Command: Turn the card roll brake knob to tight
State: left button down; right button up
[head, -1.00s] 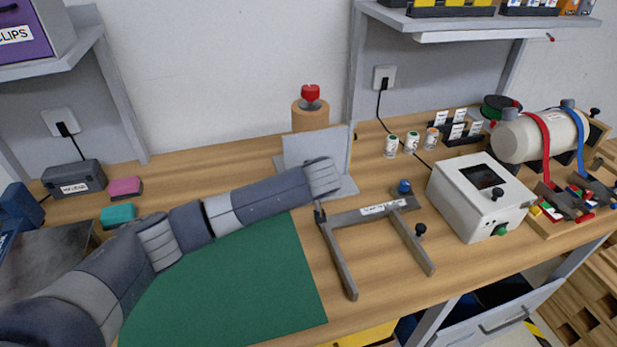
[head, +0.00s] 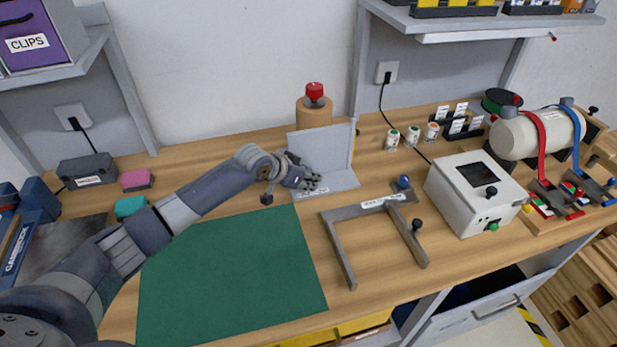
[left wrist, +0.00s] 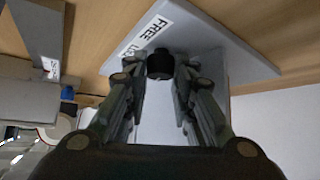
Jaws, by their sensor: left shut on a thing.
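A brown card roll (head: 313,115) with a red top piece (head: 314,92) stands behind a grey upright plate on a grey base (head: 343,180). In the left wrist view a black knob (left wrist: 160,64) sits by the grey base, beside a white label reading FREE (left wrist: 150,30); the rest of the label is partly hidden. My left gripper (left wrist: 160,72) is shut on this knob, one finger on each side. In the head view the left gripper (head: 312,183) is at the front of the base and hides the knob. My right gripper is not in view.
A white box (head: 475,205) stands further right. A green mat (head: 230,270) lies in front. Pink (head: 136,179) and teal blocks (head: 130,206) lie on the left.

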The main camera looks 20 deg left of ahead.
pick_arm(q)
jog(key=m+h+b, duration=0.1)
jog(key=b, duration=0.1)
jog(key=m+g+h+b, duration=0.1)
jog(key=m+b, duration=0.1)
jog(key=shift+w+a+f+m+g+h+b, duration=0.1)
jog(key=shift+a+f+m+g+h+b, duration=0.1)
jog(key=shift+f+m+g+h+b, duration=0.15)
jog(key=shift+r+m+g+h+b, duration=0.3)
jog(key=shift+m+b, duration=0.45)
jog(key=shift+b, duration=0.35)
jog(key=shift+f, duration=0.1)
jog(key=c, duration=1.3)
grip_release()
jog(key=shift+c, duration=0.2)
jog(key=shift+a+r, duration=0.15)
jog(key=shift+r, duration=0.15)
jog(key=v, duration=0.7)
jog(key=shift+s, duration=0.25)
